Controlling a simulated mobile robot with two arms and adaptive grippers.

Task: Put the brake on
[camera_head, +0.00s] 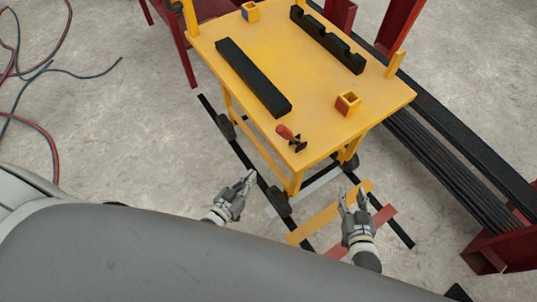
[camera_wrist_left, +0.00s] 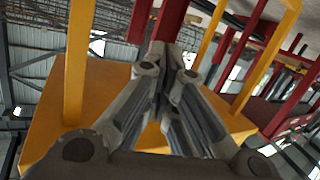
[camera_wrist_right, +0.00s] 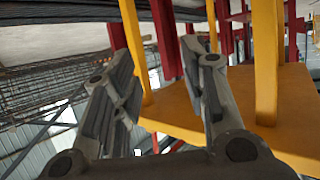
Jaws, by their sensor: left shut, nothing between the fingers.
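A yellow cart (camera_head: 300,75) stands in front of me, with dark wheels (camera_head: 279,201) at its legs. A red-handled black lever or clamp (camera_head: 286,132) sits on the near corner of its top; I cannot tell whether it is the brake or how it is set. My left gripper (camera_head: 250,175) is shut and empty, low in front of the cart's near left leg. It also shows shut in the left wrist view (camera_wrist_left: 172,55). My right gripper (camera_head: 352,193) is open and empty, right of the cart's near end. It shows open in the right wrist view (camera_wrist_right: 155,60).
Orange and red tape strips (camera_head: 325,213) mark the floor. Dark rebar (camera_head: 450,150) on red supports lies at right. Hoses (camera_head: 40,75) lie at left.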

